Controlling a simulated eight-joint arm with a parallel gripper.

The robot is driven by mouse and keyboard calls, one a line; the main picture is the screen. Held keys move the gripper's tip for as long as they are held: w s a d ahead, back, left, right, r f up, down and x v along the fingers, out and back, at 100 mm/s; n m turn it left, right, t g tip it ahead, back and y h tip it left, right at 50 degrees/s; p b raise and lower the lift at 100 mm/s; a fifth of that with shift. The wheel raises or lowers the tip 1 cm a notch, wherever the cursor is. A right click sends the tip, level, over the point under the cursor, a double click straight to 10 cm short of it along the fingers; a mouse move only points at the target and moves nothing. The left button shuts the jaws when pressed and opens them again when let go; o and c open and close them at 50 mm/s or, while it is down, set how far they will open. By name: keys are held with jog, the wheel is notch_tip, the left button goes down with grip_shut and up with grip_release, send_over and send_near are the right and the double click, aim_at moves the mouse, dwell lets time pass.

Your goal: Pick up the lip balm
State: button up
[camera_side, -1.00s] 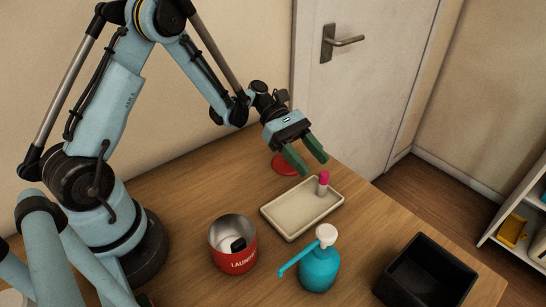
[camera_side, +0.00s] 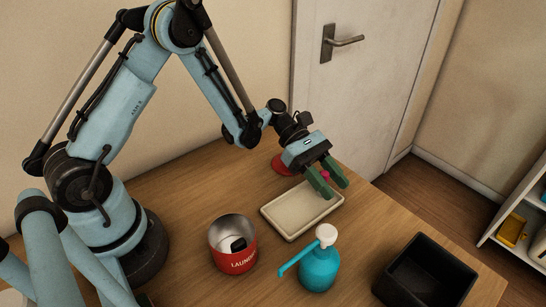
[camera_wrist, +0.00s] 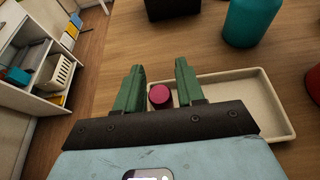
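The lip balm (camera_wrist: 160,96) shows its round pink top between my gripper's green fingers in the wrist view, closer to the left finger. In the side view only a bit of its pink cap (camera_side: 326,174) shows between the fingers; the rest is hidden. It stood upright at the corner of the cream tray (camera_side: 290,215) in the earlier side view. My gripper (camera_side: 336,184) is open, fingers pointing down and around the lip balm, with gaps on both sides. I cannot tell whether either finger touches it.
A teal pump bottle (camera_side: 319,268) and a red can (camera_side: 232,262) stand in front of the tray. A black bin (camera_side: 428,275) is at the front right. A red object (camera_side: 283,165) lies behind the tray. A white shelf (camera_side: 520,225) stands off the table at right.

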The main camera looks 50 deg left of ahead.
grip_shut()
jog(key=shift+r, duration=0.2)
